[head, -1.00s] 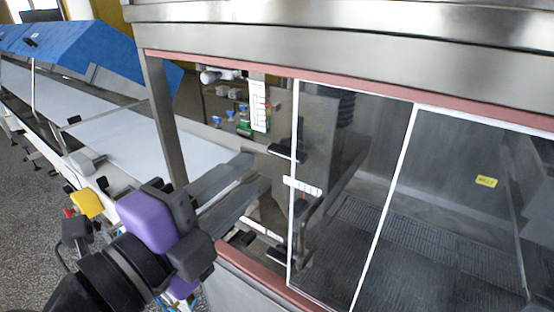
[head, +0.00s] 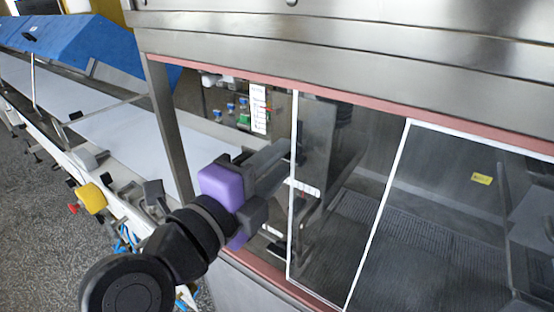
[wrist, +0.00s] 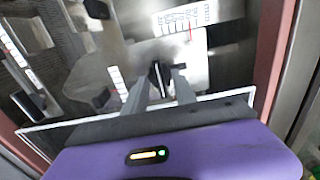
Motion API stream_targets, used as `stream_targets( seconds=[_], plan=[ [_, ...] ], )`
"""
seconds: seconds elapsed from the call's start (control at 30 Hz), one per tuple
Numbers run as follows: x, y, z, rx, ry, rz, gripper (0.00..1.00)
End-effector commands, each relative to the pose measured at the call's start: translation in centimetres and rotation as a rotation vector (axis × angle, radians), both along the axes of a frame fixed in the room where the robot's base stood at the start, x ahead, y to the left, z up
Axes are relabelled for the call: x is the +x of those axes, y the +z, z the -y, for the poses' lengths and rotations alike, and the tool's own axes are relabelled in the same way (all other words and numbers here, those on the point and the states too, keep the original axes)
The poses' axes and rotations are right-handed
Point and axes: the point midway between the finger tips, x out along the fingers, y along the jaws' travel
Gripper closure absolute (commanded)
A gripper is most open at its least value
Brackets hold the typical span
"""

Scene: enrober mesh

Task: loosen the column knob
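My gripper (head: 284,160) reaches through the opening at the left of the glass panes, its fingers partly lost against the dark machine parts. In the wrist view the two fingers (wrist: 158,78) stand apart. A small dark upright piece (wrist: 158,72), which looks like the column knob, shows between their tips in front of a pale metal plate. I cannot tell whether either finger touches it. In the head view the knob is hidden behind my gripper or too dark to make out.
A white-edged glass pane (head: 345,190) stands just right of my gripper. A metal post (head: 168,125) is to the left, and a red-brown sill (head: 262,278) runs below. White scale strips (head: 258,108) are near the fingers. A white conveyor belt (head: 120,135) lies far left.

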Motion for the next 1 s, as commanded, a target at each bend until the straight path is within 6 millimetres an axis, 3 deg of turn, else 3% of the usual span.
stream_targets(
  seconds=[0.1,0.27,0.67,1.0],
  plan=[
    [-0.01,-0.03,-0.01,0.000,0.000,0.000,0.69],
    [-0.02,-0.02,-0.01,0.000,0.000,0.000,1.00],
    [-0.04,-0.23,0.00,-0.025,0.000,-0.016,1.00],
    [-0.04,-0.43,0.08,-0.193,-0.001,-0.121,1.00]
  ],
)
